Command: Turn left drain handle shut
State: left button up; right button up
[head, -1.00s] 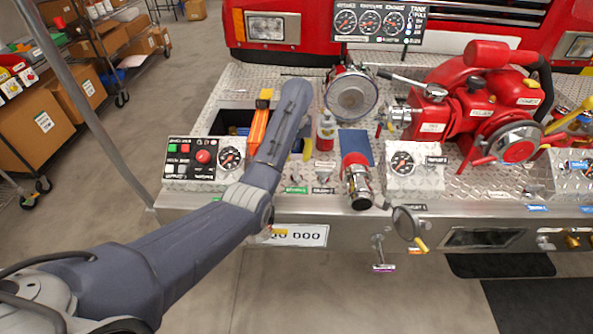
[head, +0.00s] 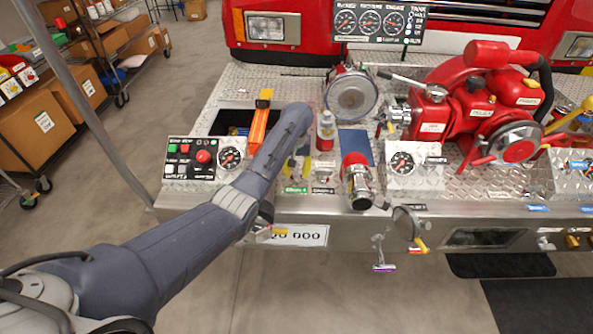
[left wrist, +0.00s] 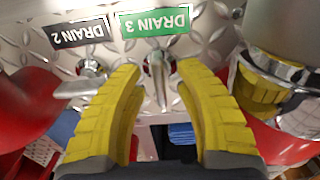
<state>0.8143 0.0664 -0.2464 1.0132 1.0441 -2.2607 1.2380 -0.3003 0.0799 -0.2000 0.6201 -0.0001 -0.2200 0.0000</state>
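In the left wrist view, which is upside down, the green DRAIN 3 label (left wrist: 156,22) marks the left drain. Its silver drain handle (left wrist: 157,78) points between the yellow fingers of my left gripper (left wrist: 160,70). The fingers are apart, one on each side of the handle, with a gap visible on both sides. The other drain handle (left wrist: 82,88), by the black DRAIN 2 label (left wrist: 80,34), is outside the fingers. In the head view my left gripper (head: 297,166) is above the green label (head: 295,190); my arm mostly hides the left handle. My right gripper is not in view.
The red-topped metal fitting (head: 356,180) stands right of the drains. A red bottle (head: 325,132) stands behind them. The control box (head: 200,158) with gauge is on the left, and the red pump (head: 480,110) is on the right.

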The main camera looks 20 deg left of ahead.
pick_arm(q)
grip_shut()
jog(key=shift+m, duration=0.4)
jog(key=m, duration=0.3)
jog(key=shift+m, duration=0.4)
jog(key=m, duration=0.4)
jog(key=shift+m, duration=0.3)
jog(key=m, duration=0.4)
jog(key=shift+m, duration=2.5)
